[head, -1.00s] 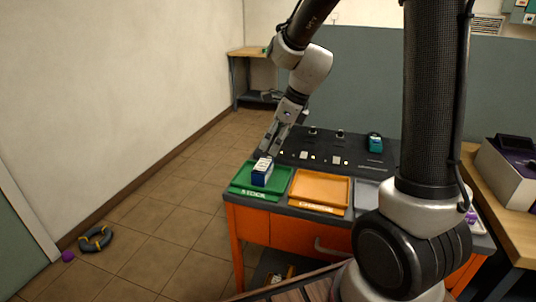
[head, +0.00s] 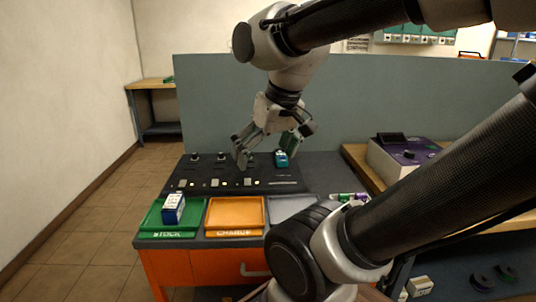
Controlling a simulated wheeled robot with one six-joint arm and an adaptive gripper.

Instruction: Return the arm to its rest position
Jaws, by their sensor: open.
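My gripper (head: 268,150) is open and empty. It hangs from my raised arm above the dark panel (head: 240,181) at the back of the workbench, clear of the trays. Behind its fingers a teal battery (head: 281,159) sits at the back of the panel. A blue and white battery (head: 173,208) stands in the green STOCK tray (head: 160,235), away from my gripper. My arm hides part of the bench's right side.
An orange CHARGE tray (head: 236,216) and a grey tray (head: 290,206) lie beside the green one. A grey and purple device (head: 390,160) stands on a wooden bench at right. A grey-green partition (head: 215,100) rises behind the workbench. Floor at left is clear.

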